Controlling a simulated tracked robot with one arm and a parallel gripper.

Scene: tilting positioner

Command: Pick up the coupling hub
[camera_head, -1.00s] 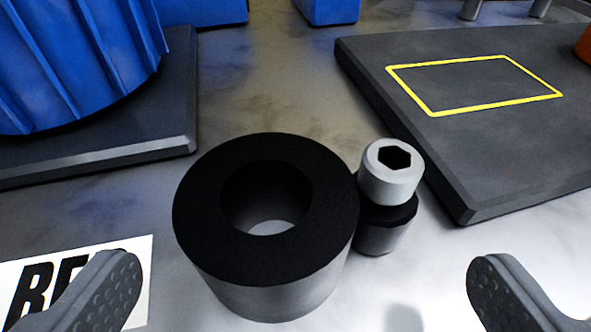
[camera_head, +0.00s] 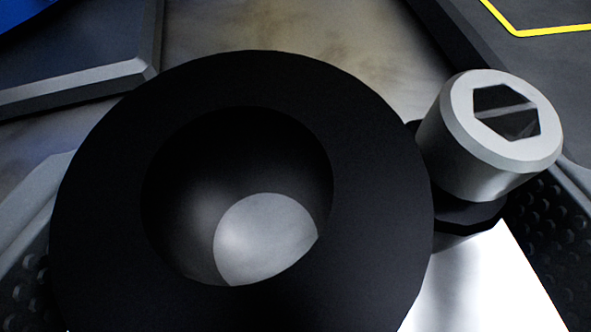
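The coupling hub (camera_head: 382,185) is a thick cylinder with a black top face and a wide round bore. It stands upright and fills the middle of the view, and grey surface shows through the bore. My gripper (camera_head: 290,225) is open, with one ridged finger on each side of the hub. The left finger is close to the hub and partly hidden by it; I cannot tell whether they touch. The right finger is apart from the hub, with a bright gap between them.
A grey hex-socket screw (camera_head: 490,135) with a black collar stands close against the hub's right side, between it and the right finger. A dark plate with a blue part is at the upper left. A dark plate (camera_head: 560,60) with a yellow outline is at the upper right.

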